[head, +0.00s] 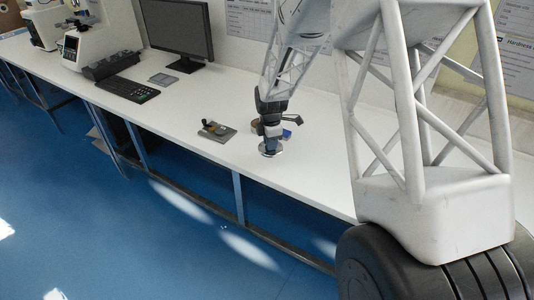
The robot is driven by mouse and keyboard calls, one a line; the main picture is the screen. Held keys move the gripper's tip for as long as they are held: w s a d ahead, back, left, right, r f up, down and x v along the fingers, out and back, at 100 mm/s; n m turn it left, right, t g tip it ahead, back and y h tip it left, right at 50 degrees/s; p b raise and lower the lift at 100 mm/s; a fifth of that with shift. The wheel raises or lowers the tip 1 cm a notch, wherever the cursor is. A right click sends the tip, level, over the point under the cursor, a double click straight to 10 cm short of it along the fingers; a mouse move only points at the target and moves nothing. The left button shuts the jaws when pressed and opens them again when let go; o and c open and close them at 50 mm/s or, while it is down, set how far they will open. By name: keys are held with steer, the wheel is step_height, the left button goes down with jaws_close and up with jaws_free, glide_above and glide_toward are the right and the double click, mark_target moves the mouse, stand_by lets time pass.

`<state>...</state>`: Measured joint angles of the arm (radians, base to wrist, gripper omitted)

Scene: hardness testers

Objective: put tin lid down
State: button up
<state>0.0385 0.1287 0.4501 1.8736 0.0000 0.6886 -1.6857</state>
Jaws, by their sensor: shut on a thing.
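My gripper (269,145) is over the white bench, right of the picture's middle, pointing down. It is shut on a round, silvery disc, which looks like the tin lid (270,153). The lid is just at or slightly above the bench top; I cannot tell whether it touches. The fingers are small and partly merge with the dark gripper body.
The white bench (190,115) runs along the wall. A grey plate with small parts (216,131) lies left of the gripper. A blue item (286,134) and a brownish round thing (254,127) sit close behind it. A keyboard (126,89) and monitor (178,28) stand farther left.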

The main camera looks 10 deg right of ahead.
steer(key=s, duration=0.3)
steer(key=s+f, duration=0.1)
steer(key=s, duration=0.6)
steer(key=shift+s+a+f, duration=0.3)
steer(key=shift+f, duration=0.05)
steer(key=shift+w, duration=0.2)
steer(key=w, duration=0.5)
steer(key=w+f, duration=0.1)
steer(key=w, duration=0.9)
steer(key=shift+w+d+f, duration=0.25)
steer(key=shift+w+d, duration=0.05)
steer(key=shift+w, duration=0.05)
steer(key=shift+f, duration=1.75)
steer(key=shift+f, duration=0.15)
steer(key=o, duration=0.9)
steer(key=shift+r, duration=0.2)
